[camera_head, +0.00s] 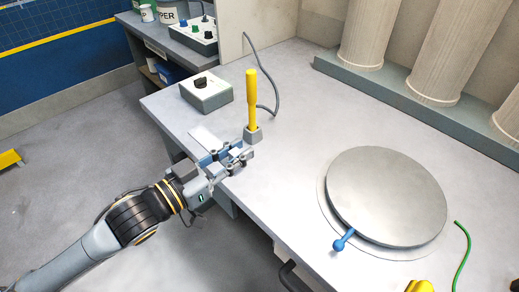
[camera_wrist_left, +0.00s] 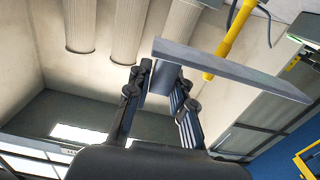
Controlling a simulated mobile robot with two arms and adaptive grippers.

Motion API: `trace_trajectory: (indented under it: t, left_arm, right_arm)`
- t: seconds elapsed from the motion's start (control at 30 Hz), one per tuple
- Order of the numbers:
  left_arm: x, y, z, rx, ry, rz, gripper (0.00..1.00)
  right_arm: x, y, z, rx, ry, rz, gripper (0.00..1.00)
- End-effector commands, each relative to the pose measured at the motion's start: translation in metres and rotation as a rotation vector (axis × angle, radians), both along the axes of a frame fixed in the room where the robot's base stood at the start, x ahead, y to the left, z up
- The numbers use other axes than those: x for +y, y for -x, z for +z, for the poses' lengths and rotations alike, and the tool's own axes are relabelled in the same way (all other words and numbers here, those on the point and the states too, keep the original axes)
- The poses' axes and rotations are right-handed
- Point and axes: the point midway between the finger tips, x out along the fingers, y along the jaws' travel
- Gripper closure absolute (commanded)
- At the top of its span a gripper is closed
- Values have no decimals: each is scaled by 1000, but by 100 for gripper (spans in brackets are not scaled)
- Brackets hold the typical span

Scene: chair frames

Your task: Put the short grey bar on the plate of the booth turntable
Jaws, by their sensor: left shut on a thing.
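My left gripper (camera_head: 238,154) is at the left front edge of the bench. It is shut on the short grey bar (camera_head: 206,139), a flat light-grey strip that sticks out to the left of the fingers. In the left wrist view the bar (camera_wrist_left: 232,70) runs from between the fingers (camera_wrist_left: 163,88) out to the right; the fingers hide part of it. The booth turntable's round grey plate (camera_head: 388,195) is bare and lies to the right, well apart from the gripper. A blue knobbed handle (camera_head: 342,240) is at the turntable's front edge. My right gripper is not in view.
A yellow-handled tool (camera_head: 252,100) stands upright in a small grey holder (camera_head: 253,134) just behind the gripper. A green cord (camera_head: 462,255) lies right. Bench between holder and turntable is clear.

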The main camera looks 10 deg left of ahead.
Motion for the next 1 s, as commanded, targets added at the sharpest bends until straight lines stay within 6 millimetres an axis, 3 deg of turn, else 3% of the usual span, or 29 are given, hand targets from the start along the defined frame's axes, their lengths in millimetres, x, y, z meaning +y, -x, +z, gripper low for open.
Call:
trace_trajectory:
  t: [0.27,0.47,1.0]
  left_arm:
    - [6,1,4,-3,3,12,100]
    - [11,-5,-1,1,11,124,100]
    - [57,-4,-49,4,4,576,100]
  right_arm:
    - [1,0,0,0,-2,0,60]
    - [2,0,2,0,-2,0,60]
    - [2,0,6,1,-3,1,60]
